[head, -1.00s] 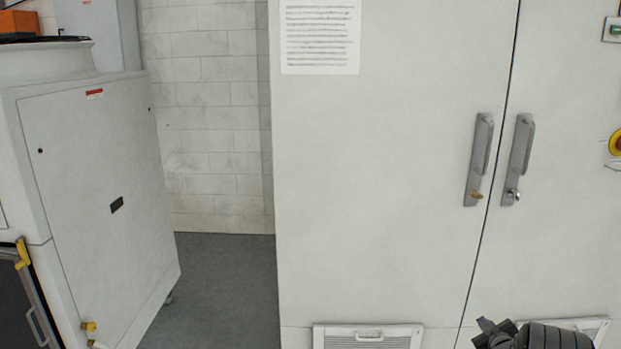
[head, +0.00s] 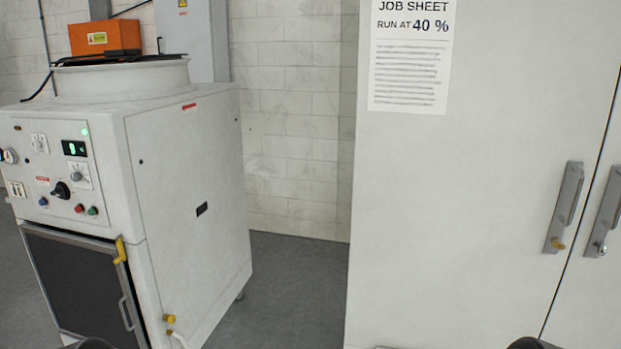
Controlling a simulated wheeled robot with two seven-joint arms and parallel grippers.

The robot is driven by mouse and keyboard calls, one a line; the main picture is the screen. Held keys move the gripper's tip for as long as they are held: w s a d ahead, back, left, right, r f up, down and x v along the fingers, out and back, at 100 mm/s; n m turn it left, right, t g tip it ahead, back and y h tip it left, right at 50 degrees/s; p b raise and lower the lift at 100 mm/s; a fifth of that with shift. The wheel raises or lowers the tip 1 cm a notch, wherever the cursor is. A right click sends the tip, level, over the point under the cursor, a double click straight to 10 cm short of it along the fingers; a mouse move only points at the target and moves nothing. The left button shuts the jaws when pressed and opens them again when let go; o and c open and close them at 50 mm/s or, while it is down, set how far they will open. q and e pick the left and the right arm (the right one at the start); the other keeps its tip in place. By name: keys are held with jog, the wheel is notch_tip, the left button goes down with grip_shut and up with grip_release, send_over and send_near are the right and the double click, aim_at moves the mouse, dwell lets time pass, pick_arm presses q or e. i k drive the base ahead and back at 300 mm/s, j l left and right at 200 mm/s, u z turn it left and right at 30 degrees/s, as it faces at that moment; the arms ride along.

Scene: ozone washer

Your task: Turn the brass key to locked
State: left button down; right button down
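A small brass key (head: 558,246) sits at the lower end of the grey handle plate (head: 564,207) on the tall white cabinet's left door. It is too small to tell which way it is turned. Neither gripper shows in the head view. Only dark rounded tips of what look like my arms show at the bottom edge, at the lower left and lower right. Nothing of mine touches the key.
The white cabinet (head: 455,220) fills the right side, with a second handle (head: 606,212) at the edge. A job sheet (head: 411,55) reads "RUN AT 40 %". The washer (head: 190,200) stands at left. Grey floor (head: 290,280) lies free between them.

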aim_at(559, 246)
jog(key=z, duration=1.35)
